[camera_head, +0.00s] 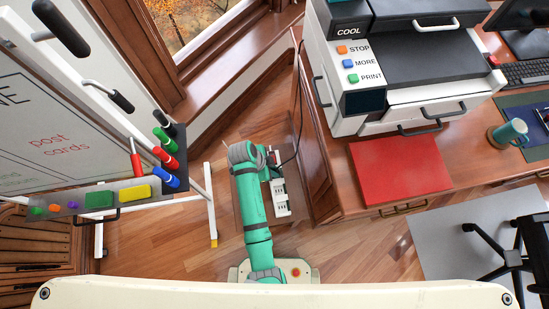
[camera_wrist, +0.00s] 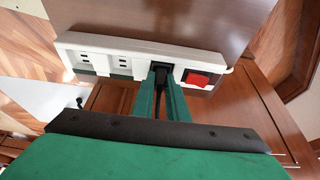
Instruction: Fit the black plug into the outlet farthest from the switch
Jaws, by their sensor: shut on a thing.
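A white power strip (camera_wrist: 140,48) lies across the upper wrist view, with a red switch (camera_wrist: 197,78) at its right end. Outlets show on its left (camera_wrist: 82,60) and middle (camera_wrist: 122,63). The black plug (camera_wrist: 161,68) is at the strip position beside the switch. My gripper (camera_wrist: 161,88) is shut on the plug, with its green fingers either side. I cannot tell how deep the plug sits. In the head view, part of the strip (camera_head: 281,200) shows right of my arm; my gripper (camera_head: 276,164) is partly hidden there.
A black cord (camera_head: 299,110) runs up beside the wooden desk (camera_head: 325,185), close on the right. A whiteboard (camera_head: 60,130) on a white stand (camera_head: 209,205) is to the left. Bare wood floor (camera_head: 165,245) lies between.

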